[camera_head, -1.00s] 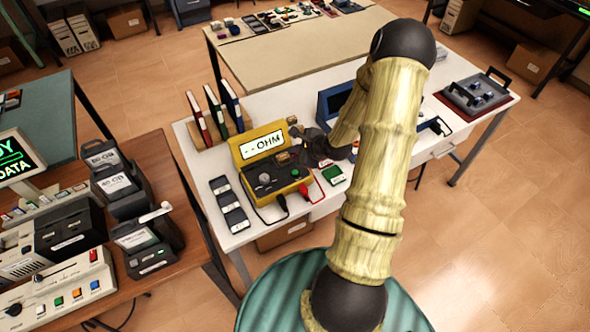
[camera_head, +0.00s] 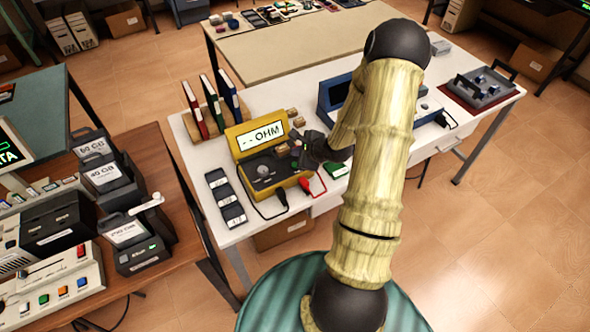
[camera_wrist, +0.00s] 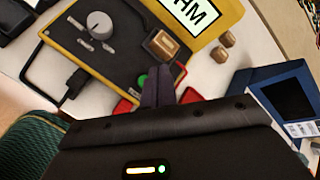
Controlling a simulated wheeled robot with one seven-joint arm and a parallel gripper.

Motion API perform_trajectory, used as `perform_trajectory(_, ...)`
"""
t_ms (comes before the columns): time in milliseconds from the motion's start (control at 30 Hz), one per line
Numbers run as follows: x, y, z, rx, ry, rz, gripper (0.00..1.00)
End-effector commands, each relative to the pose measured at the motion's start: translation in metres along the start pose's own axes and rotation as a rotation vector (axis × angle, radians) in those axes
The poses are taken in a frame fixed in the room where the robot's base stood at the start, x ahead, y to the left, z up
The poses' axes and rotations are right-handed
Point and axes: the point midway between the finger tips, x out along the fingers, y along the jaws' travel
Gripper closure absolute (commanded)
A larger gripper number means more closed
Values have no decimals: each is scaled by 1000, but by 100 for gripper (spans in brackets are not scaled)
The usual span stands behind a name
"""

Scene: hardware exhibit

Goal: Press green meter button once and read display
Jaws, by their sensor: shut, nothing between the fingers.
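The yellow meter (camera_head: 250,143) stands on the white table, its raised display (camera_head: 262,137) reading "-- OHM". In the wrist view its face (camera_wrist: 115,62) shows a grey dial (camera_wrist: 100,25) and a small green button (camera_wrist: 142,82); part of the display (camera_wrist: 198,15) shows "HM". My gripper (camera_head: 299,144) is over the right side of the meter. In the wrist view its dark fingers (camera_wrist: 167,86) are shut and empty, just right of the green button. They look apart from the button, but I cannot judge their height above the meter.
Black and red leads (camera_head: 306,186) run from the meter's front. Flat grey devices (camera_head: 227,198) lie to its left, binders (camera_head: 214,102) behind. A blue instrument (camera_wrist: 285,100) and brown blocks (camera_wrist: 224,45) are to the right. A green box (camera_head: 336,170) lies near the front edge.

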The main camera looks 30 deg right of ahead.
Motion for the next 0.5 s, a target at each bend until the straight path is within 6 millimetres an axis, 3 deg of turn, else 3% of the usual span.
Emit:
perform_trajectory(200,18,13,-13,0,-1,2,100)
perform_trajectory(500,22,16,-15,-1,-1,0,100)
